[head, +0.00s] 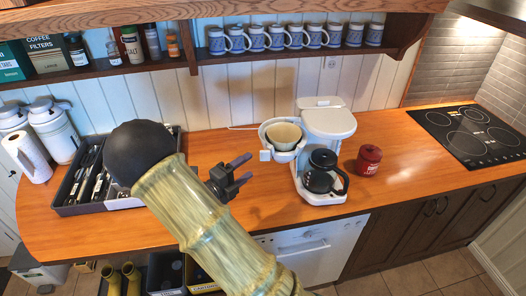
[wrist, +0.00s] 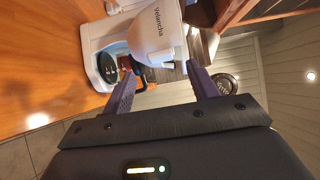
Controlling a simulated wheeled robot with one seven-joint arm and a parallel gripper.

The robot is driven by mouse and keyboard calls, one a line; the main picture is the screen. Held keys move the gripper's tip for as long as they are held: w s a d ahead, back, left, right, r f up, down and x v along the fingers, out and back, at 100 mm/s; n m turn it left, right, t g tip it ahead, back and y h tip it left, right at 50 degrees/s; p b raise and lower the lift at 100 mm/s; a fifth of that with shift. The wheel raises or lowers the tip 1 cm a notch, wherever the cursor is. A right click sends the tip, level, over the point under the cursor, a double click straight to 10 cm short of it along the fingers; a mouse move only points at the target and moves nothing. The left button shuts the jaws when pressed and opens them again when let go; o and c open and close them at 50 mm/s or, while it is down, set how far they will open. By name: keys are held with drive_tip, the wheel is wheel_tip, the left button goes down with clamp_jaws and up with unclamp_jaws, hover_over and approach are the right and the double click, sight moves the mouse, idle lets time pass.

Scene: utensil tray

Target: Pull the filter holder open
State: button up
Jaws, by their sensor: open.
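The coffee maker (head: 328,120) is white and stands on the wooden counter. Its filter holder (head: 270,134) is swung out to the left of the body, with a beige paper filter (head: 284,136) showing inside. A small white tab (head: 265,155) sticks out at the holder's front left. The black glass pot (head: 320,172) stands on the base. My gripper (head: 240,171) is open and empty, left of the holder and apart from it. In the wrist view the coffee maker (wrist: 100,35) shows tilted beyond the fingers, with a white rounded part bearing lettering; I cannot tell if that is the holder.
A red canister (head: 369,160) stands right of the coffee maker. A dark utensil tray (head: 75,208) lies at the left, partly behind my arm. Mugs (head: 290,38) line the shelf above. The counter is clear between tray and coffee maker. A black cooktop (head: 470,132) is far right.

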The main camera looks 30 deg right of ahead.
sight(261, 158)
drive_tip(key=p+x, duration=0.2)
drive_tip(key=x, duration=0.5)
drive_tip(key=shift+r+p, duration=0.1)
drive_tip(key=shift+p, duration=0.2)
drive_tip(key=shift+w+d, duration=0.15)
drive_tip(key=shift+d, duration=0.3)
drive_tip(key=shift+c, duration=0.5)
clamp_jaws()
drive_tip(key=shift+a+f, duration=0.15)
drive_tip(key=shift+f, duration=0.1)
